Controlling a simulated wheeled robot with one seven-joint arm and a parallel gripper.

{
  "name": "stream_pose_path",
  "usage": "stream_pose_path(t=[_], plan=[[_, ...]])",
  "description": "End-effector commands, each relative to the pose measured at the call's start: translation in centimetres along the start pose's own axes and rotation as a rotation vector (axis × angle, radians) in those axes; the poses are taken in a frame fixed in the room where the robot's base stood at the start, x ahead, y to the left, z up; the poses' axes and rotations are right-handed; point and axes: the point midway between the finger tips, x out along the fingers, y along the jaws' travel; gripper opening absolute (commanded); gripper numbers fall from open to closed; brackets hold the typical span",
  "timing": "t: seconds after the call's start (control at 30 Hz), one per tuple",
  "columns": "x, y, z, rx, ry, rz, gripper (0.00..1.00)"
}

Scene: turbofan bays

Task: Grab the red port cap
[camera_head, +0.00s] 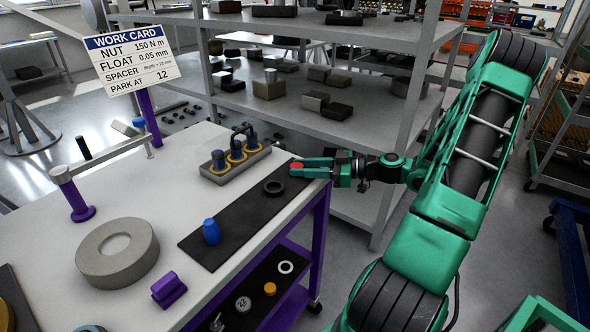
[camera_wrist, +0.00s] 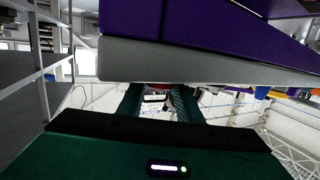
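The red port cap (camera_head: 297,166) is at the right edge of the dark mat on the white workbench in the head view. My gripper (camera_head: 303,167) reaches in from the right, low at the bench edge, with its two green fingers on either side of the cap. A red patch also shows at the far end between the fingers in the wrist view (camera_wrist: 155,87), mostly hidden by the bench edge. The fingers stand apart. Whether they touch the cap cannot be seen.
The workbench (camera_head: 60,240) carries a black ring (camera_head: 274,187), a blue plug (camera_head: 212,232) and a grey block with several blue-and-yellow fittings (camera_head: 235,160). In the wrist view the bench edge (camera_wrist: 200,62) is close above the fingers. A grey shelf rack (camera_head: 360,110) stands behind.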

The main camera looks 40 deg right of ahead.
Motion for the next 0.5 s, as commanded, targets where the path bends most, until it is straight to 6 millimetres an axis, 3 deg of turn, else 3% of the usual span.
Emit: stream_pose_path(t=[0.5], plan=[[-0.17,0.04,-0.77,-0.001,-0.002,0.001,0.11]])
